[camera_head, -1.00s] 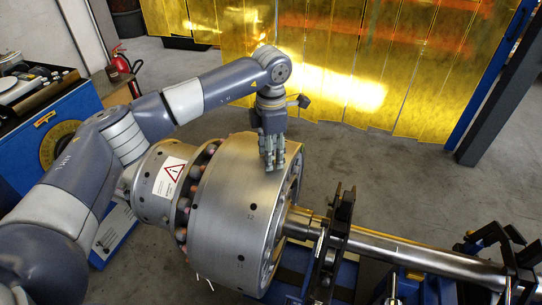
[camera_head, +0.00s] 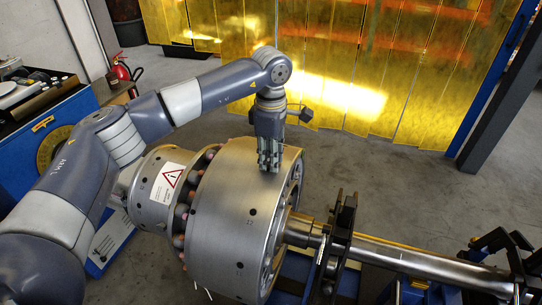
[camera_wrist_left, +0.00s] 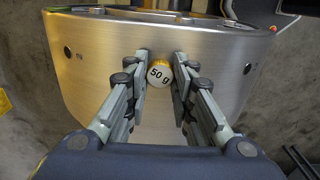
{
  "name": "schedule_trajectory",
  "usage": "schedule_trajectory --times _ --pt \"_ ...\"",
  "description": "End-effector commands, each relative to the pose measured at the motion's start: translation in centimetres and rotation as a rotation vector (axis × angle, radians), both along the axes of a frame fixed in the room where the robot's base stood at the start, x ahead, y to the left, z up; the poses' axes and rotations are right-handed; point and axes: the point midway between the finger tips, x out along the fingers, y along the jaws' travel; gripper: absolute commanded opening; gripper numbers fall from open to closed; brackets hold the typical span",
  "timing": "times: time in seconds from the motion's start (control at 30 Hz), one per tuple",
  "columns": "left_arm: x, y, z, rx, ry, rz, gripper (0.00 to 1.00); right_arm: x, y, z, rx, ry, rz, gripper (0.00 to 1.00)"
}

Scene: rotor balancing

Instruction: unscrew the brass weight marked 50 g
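The brass weight marked 50 g (camera_wrist_left: 159,74) is a small round piece with a pale face and a gold rim, on the outer curved surface of the steel rotor (camera_wrist_left: 100,75). In the head view the rotor (camera_head: 222,222) is a large metal drum, and the weight is hidden behind my fingers. My left gripper (camera_head: 269,163) points down at the rotor's upper side. In the left wrist view its fingers (camera_wrist_left: 160,62) sit on both sides of the weight and appear closed on it. My right gripper is not in view.
A steel shaft (camera_head: 410,257) runs right from the rotor through a dark bearing support (camera_head: 340,240). A blue cabinet (camera_head: 75,110) with items on top stands at the left. Open floor lies beyond the rotor.

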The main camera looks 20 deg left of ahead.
Motion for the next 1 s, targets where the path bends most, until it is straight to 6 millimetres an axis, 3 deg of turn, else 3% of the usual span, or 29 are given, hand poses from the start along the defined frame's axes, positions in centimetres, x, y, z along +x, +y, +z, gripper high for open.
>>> schedule_trajectory --times 0.27,1.0 --pt "-0.03 0.0 -0.06 0.0 0.001 0.122 0.0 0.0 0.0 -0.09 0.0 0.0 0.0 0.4" --pt "-0.07 -0.02 0.02 0.001 0.002 1.042 0.0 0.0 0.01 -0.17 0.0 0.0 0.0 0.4"
